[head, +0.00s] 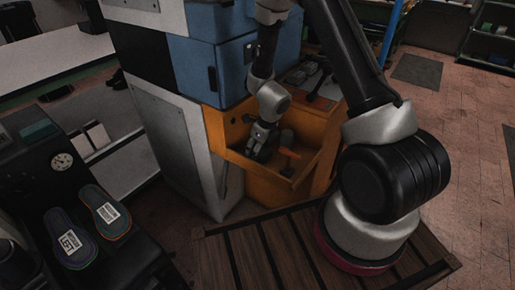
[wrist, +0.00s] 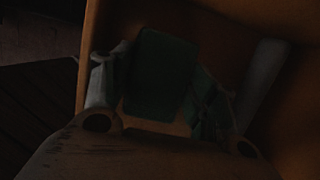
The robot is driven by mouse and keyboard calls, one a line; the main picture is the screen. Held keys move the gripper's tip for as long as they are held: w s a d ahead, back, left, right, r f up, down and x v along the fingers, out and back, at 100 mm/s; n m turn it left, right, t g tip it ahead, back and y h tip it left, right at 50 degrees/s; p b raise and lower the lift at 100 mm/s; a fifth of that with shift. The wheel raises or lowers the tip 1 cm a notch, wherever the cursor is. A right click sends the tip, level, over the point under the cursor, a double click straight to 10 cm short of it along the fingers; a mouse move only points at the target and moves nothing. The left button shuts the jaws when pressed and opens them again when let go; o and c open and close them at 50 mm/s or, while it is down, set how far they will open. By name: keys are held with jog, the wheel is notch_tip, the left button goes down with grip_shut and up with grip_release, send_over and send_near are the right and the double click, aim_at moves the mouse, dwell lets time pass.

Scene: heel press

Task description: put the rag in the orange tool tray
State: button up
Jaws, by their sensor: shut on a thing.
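The orange tool tray (head: 239,159) juts from the front of the blue and orange cabinet in the head view. Its orange wall also shows in the dark wrist view (wrist: 292,135). My gripper (head: 262,143) reaches down into the tray, its fingertips inside the walls. In the wrist view my gripper (wrist: 160,98) is shut on a dark green, flat, roughly rectangular thing that looks like the rag (wrist: 162,72). The rag's lower part is hidden and the view is too dark to tell whether it touches the tray floor.
A pale rod (wrist: 262,82) shows at the right in the wrist view. A slatted wooden surface (head: 285,250) lies in front of the tray. A dark machine with two soles (head: 72,240) stands at left.

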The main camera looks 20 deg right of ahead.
jog(key=shift+f, duration=0.15)
jog(key=o, duration=1)
jog(key=v, duration=1.2)
notch_tip(320, 180, up, 12)
jog(key=n, duration=0.8)
send_over(265, 153)
jog(key=s+d, duration=0.2)
jog(key=s, duration=0.1)
jog(key=s+d+r+n+h, duration=0.1)
jog(key=s+d+r+n, duration=0.4)
jog(key=s+r+n, duration=0.3)
jog(key=s+d+r+n+t, duration=0.1)
jog(key=s+d+r+n, duration=0.4)
jog(key=s+r+n, duration=0.3)
jog(key=s+n, duration=0.3)
jog(key=n, duration=0.1)
jog(key=shift+s+n+t+h, duration=0.25)
jog(key=shift+n+t+h, duration=0.05)
jog(key=shift+n+h, duration=0.1)
